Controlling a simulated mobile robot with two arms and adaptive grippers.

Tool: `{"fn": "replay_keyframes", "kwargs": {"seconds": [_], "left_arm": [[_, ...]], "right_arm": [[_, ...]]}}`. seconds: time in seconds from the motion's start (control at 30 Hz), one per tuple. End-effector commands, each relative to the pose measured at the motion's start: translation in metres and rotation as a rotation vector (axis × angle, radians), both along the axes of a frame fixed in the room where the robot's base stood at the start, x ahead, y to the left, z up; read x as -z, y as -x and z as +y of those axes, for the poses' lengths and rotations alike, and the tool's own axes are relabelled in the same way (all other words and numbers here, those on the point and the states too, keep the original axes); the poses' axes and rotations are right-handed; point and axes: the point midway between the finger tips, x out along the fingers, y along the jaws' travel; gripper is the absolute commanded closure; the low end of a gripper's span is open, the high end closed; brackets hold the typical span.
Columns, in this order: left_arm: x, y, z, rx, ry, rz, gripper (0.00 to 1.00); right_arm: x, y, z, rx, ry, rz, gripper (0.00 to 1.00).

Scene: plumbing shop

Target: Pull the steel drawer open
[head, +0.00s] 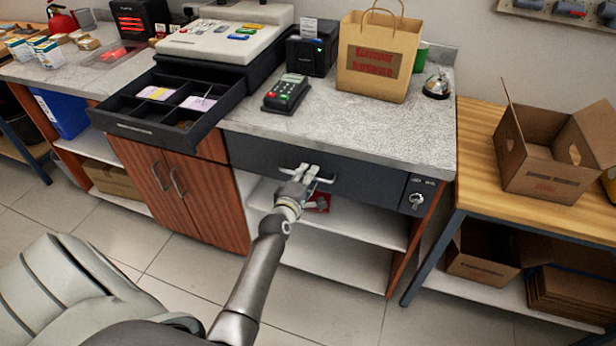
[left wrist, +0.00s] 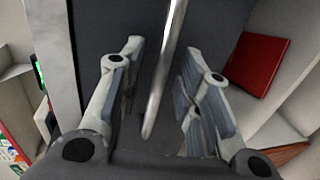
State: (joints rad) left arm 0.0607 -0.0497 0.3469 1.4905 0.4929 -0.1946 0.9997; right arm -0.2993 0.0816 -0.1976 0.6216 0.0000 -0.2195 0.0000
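The steel drawer (head: 365,187) is a dark grey front under the counter top, with a key lock (head: 416,200) at its right end. It looks shut. My left gripper (head: 308,174) is at the middle of its front, by the handle. In the left wrist view, the bright bar handle (left wrist: 165,72) runs between the two fingers of my left gripper (left wrist: 160,85). The fingers stand apart, with a visible gap on each side of the bar. The drawer's dark face (left wrist: 105,25) lies behind them. My right gripper is not in view.
An open black cash drawer (head: 133,127) juts out at the left, above wooden cabinet doors (head: 185,190). Under the steel drawer are open white shelves (head: 345,258) with a red object (head: 318,204). A wooden table (head: 475,160) with a cardboard box (head: 545,172) stands at the right.

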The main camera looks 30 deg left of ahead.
Motion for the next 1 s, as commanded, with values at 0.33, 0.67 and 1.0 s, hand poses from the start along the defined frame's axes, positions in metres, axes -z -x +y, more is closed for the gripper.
{"fn": "replay_keyframes", "kwargs": {"seconds": [0.33, 0.67, 1.0], "left_arm": [[0.0014, -0.0067, 0.0014, 0.0, 0.0, 0.0, 0.68], [0.0014, -0.0065, 0.0014, 0.0, -0.001, 0.0, 1.0], [0.0018, -0.0063, 0.0018, 0.0, -0.001, 0.001, 1.0]], "right_arm": [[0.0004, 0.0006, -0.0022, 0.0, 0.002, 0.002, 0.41], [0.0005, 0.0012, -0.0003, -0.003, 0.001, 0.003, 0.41], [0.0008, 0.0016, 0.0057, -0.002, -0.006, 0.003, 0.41]]}}
